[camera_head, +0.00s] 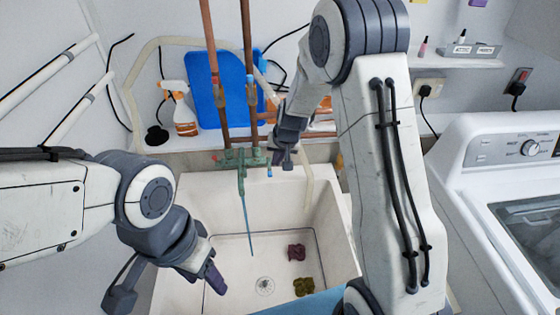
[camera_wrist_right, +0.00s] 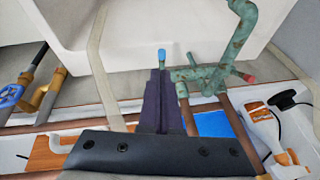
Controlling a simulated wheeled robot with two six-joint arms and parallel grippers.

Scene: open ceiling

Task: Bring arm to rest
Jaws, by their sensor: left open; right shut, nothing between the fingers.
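My right gripper (camera_head: 284,158) is shut and empty, just right of the green tap (camera_head: 240,160) above the back of the sink. In the right wrist view, its closed dark fingers (camera_wrist_right: 160,75) point up at the tap's blue-ended handle (camera_wrist_right: 162,56); I cannot tell whether they touch it. My left gripper (camera_head: 214,277) is open and empty over the left side of the white sink (camera_head: 195,185), pointing down. A thin blue stream of water (camera_head: 248,222) runs from the tap into the sink.
A dark red cloth (camera_head: 296,251) and an olive cloth (camera_head: 303,287) lie in the sink. A spray bottle (camera_head: 183,113) and a blue board (camera_head: 222,88) stand on the ledge behind. Copper pipes (camera_head: 210,40) rise above the tap. A washing machine (camera_head: 500,190) stands at right.

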